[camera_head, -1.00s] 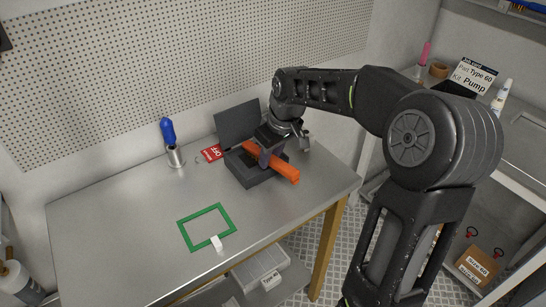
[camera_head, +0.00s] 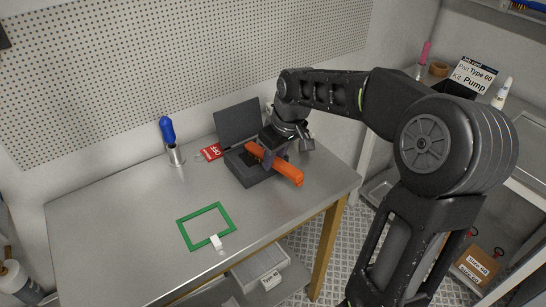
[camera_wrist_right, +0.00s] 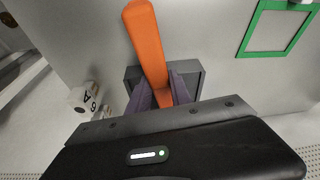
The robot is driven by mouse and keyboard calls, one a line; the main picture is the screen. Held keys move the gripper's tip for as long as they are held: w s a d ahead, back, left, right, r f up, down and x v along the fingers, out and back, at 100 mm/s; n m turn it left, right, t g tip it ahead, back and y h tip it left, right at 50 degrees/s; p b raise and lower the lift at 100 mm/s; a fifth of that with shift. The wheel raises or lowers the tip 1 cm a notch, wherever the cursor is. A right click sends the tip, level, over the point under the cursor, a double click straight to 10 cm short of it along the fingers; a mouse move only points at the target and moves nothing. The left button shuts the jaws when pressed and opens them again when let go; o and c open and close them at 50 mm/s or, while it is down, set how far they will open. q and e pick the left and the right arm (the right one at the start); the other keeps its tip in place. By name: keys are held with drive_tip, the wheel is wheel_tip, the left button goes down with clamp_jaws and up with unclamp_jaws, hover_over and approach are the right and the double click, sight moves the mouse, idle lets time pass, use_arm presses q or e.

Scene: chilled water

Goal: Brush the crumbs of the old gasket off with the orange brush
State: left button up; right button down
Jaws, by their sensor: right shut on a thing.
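The orange brush (camera_head: 281,168) is in my right gripper (camera_head: 268,155), which is shut on it above the dark open box (camera_head: 252,175) on the bench. In the right wrist view the orange handle (camera_wrist_right: 146,42) points away between the two fingers (camera_wrist_right: 160,90), and the grey box rim (camera_wrist_right: 193,78) shows behind them. The bristles and any crumbs are hidden or too small to tell. A green rectangular gasket (camera_head: 186,235) lies flat on the bench to the left, with a small white tab at its front edge. My left gripper is not in view.
A blue-handled tool (camera_head: 167,130) stands in a metal cup (camera_head: 176,155) at the back. A red tag (camera_head: 211,152) lies left of the box. The box's raised lid (camera_head: 238,120) stands behind it. The left of the bench top (camera_head: 110,225) is clear.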

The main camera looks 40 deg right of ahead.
drive_tip(key=shift+w+a, duration=0.1)
drive_tip(key=shift+w, duration=0.65)
drive_tip(key=shift+a, duration=0.1)
drive_tip(key=shift+s+a+f, duration=0.1)
drive_tip(key=shift+a, duration=0.6)
drive_tip(key=shift+s+a+f, duration=0.1)
drive_tip(key=shift+a, duration=0.6)
drive_tip(key=shift+s+r, duration=0.1)
drive_tip(key=shift+s, duration=0.8)
